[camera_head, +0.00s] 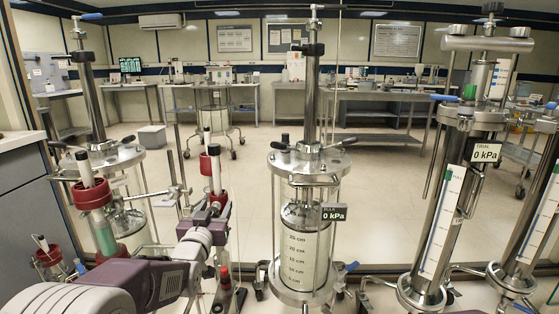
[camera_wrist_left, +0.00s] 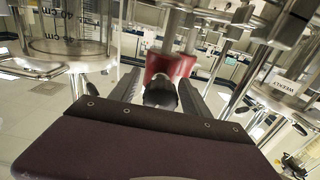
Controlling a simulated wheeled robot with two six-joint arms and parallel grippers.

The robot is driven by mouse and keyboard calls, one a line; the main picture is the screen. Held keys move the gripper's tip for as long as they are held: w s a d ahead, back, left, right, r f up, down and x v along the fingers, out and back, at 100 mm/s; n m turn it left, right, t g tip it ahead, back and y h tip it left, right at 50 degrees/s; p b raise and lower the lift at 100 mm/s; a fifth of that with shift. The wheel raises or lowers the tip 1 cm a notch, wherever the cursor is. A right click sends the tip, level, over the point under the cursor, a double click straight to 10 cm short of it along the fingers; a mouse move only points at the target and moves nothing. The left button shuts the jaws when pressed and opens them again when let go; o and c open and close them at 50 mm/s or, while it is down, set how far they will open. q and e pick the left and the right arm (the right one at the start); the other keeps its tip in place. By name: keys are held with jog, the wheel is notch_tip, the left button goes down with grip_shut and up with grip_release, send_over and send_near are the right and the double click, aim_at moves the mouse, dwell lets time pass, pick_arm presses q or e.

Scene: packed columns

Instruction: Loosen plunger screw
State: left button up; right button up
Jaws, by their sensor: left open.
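The tall central column (camera_head: 305,220) stands upright, a clear cylinder between metal flanges with a metal plunger rod (camera_head: 311,95) and a dark clamp on it. I cannot tell which part is the plunger screw. My left gripper (camera_head: 217,203) is open, left of the column and apart from it, by a red-collared piece with a white rod (camera_head: 215,165). In the left wrist view, which looks upside down, a dark rounded knob (camera_wrist_left: 160,94) shows between my fingers, with red collars (camera_wrist_left: 166,66) beyond. Contact is not clear. My right gripper is not in view.
Another column (camera_head: 128,190) stands at left, with a red-collared tube (camera_head: 91,195) before it. A tilted metal column (camera_head: 440,215) with a "0 kPa" display (camera_head: 486,150) stands at right. Lab benches (camera_head: 350,92) line the back. Open floor (camera_head: 400,185) lies behind the columns.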

pick_arm(q)
jog(key=shift+s+f, duration=0.1)
jog(key=shift+s, duration=0.25)
jog(key=s+b, duration=0.1)
jog(key=s, duration=0.5)
jog(key=shift+b, duration=0.4)
jog(key=shift+s+a, duration=0.15)
jog(key=shift+s, duration=0.05)
